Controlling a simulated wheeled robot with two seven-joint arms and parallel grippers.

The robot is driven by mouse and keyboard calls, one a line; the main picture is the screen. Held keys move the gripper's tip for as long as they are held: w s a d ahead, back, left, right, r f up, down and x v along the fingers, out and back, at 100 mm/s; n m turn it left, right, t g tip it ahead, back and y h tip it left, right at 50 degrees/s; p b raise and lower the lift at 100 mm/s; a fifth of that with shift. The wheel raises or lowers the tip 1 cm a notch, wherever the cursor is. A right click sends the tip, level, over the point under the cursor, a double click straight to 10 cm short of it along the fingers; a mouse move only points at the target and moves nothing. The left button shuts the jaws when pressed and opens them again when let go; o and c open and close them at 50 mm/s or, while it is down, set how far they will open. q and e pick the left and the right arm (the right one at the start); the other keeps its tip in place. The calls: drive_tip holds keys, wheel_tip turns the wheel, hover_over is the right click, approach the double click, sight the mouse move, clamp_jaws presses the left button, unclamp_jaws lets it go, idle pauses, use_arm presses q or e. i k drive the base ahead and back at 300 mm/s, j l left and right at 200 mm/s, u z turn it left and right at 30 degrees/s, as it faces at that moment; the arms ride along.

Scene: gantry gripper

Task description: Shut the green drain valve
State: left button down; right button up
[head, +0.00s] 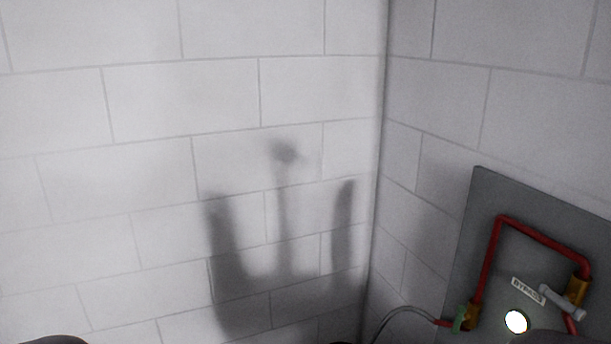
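A small green part, seemingly the handle of the drain valve (460,318), shows at the lower right. It stands roughly upright beside a brass fitting (473,315) at the lower left end of a red pipe. The view is too small to tell whether the valve is open or shut. Neither of my grippers can be made out in the head view.
A grey panel (462,260) on the right wall carries the red pipe (489,262), a "BYPASS" label (528,290), a brass valve (577,291) with a grey lever (559,301), and a bright white disc (516,321). A thin grey hose (399,308) runs left. A shadow falls on the block wall (150,100).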

sight(461, 309)
drive_tip(key=z, duration=1.35)
